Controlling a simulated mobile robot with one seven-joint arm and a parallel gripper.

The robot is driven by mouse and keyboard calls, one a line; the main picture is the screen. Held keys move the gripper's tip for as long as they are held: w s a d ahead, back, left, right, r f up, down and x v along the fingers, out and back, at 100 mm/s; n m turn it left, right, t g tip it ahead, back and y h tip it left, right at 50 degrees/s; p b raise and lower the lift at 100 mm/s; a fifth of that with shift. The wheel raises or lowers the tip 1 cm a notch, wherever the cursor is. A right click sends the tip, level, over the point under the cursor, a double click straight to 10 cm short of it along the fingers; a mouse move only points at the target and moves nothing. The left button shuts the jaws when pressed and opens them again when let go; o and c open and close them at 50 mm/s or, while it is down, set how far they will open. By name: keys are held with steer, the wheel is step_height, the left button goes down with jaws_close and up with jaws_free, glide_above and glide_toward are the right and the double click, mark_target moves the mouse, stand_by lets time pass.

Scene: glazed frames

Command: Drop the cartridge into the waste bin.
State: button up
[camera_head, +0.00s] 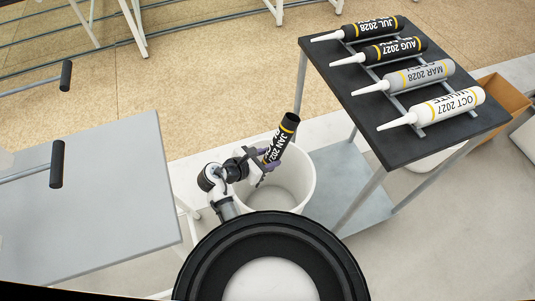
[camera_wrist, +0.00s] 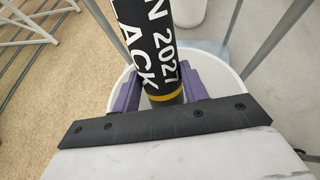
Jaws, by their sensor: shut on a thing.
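My gripper (camera_head: 266,163) is shut on a black cartridge (camera_head: 279,141) with a yellow band and white lettering reading JAN 202 and a part I cannot read. The cartridge is tilted, its upper end to the right. It is over the white round waste bin (camera_head: 302,186), which stands on the floor. In the wrist view, the purple fingers (camera_wrist: 158,92) clasp the cartridge (camera_wrist: 150,40), and the bin's rim (camera_wrist: 236,84) shows around and beyond them. The cartridge's lower end is hidden by my gripper in the head view.
A black-topped stand (camera_head: 345,88) at the right holds several cartridges on a rack. A grey table (camera_head: 100,200) is at the left. A cardboard box (camera_head: 500,95) sits behind the stand. The stand's grey lower shelf (camera_head: 350,185) is beside the bin.

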steer(key=shift+f+b, duration=0.75)
steer(key=shift+f, duration=2.6)
steer(key=o, duration=1.1)
steer(key=v, duration=1.2)
